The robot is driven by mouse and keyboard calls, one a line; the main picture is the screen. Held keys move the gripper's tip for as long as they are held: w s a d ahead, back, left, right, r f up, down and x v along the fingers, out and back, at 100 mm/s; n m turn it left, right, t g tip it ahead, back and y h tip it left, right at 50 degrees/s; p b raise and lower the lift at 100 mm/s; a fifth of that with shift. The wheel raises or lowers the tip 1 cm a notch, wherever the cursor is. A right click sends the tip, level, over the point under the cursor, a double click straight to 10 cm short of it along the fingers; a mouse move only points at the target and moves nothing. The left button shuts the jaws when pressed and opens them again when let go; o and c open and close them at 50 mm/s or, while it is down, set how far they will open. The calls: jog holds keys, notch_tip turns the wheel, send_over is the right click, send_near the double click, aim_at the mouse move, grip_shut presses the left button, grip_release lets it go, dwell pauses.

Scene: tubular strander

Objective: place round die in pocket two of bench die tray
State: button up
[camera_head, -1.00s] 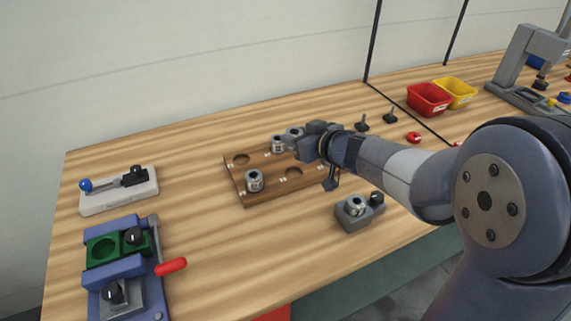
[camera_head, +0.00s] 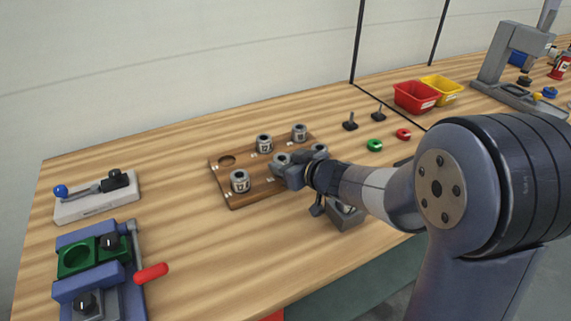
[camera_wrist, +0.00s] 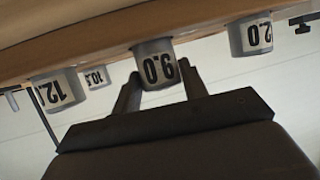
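The wooden die tray (camera_head: 240,200) lies on the bench with several grey round dies in it. A round die marked 9.0 (camera_wrist: 157,70) sits between my gripper's (camera_wrist: 160,85) fingers, which flank it closely on both sides. In the head view this die (camera_head: 281,161) is at the front-middle pocket, upright and at or just above its seat; exact seating cannot be told. My gripper (camera_head: 288,172) reaches in from the right. The back-left pocket (camera_head: 227,159) is empty. Other dies stand at front left (camera_head: 240,181), back middle (camera_head: 264,144), back right (camera_head: 299,133) and front right (camera_head: 318,151).
A grey block (camera_head: 346,218) stands under my wrist, partly hidden. A blue and green fixture (camera_head: 95,260) with a red handle and a lever tool (camera_head: 95,195) are at left. Red (camera_head: 416,97) and yellow (camera_head: 441,90) bins stand at back right.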

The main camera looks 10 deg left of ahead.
jog(key=shift+o, duration=0.8)
jog(key=shift+f, duration=0.35)
jog(key=shift+o, duration=1.3)
jog(key=shift+r, duration=0.2)
jog(key=shift+r, duration=0.1)
jog(key=shift+s+d+r, duration=0.15)
jog(key=shift+d, duration=0.1)
jog(key=p+v, duration=0.3)
jog(key=v, duration=0.8)
jog(key=shift+s, duration=0.15)
